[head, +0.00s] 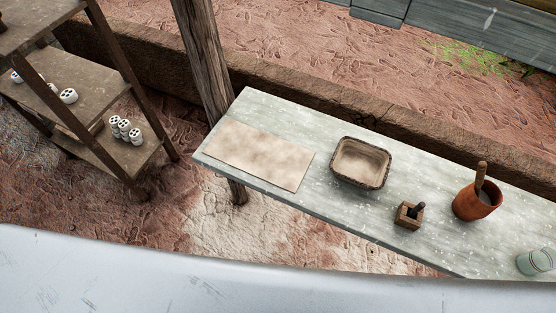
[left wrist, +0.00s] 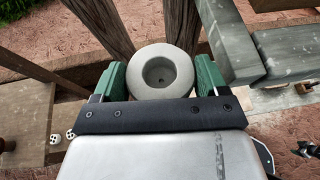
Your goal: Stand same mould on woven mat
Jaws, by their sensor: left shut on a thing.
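In the left wrist view my left gripper (left wrist: 160,80) has green fingers shut on a round, pale grey mould (left wrist: 160,62) with a dark hole in its middle. The mould is held between the fingertips, clear of the shelf and table; its far side is hidden. In the head view a flat beige rectangular mat (head: 262,153) lies bare on the left end of the grey table. Its weave is too fine to make out.
The grey table (head: 322,202) also holds a shallow basket tray (head: 344,180), a small wooden box (head: 402,221), a terracotta pot (head: 474,207) and a glass cup (head: 533,262). A wooden shelf (head: 36,80) with several white pieces stands left. A wooden post (head: 204,60) rises behind the table's left end.

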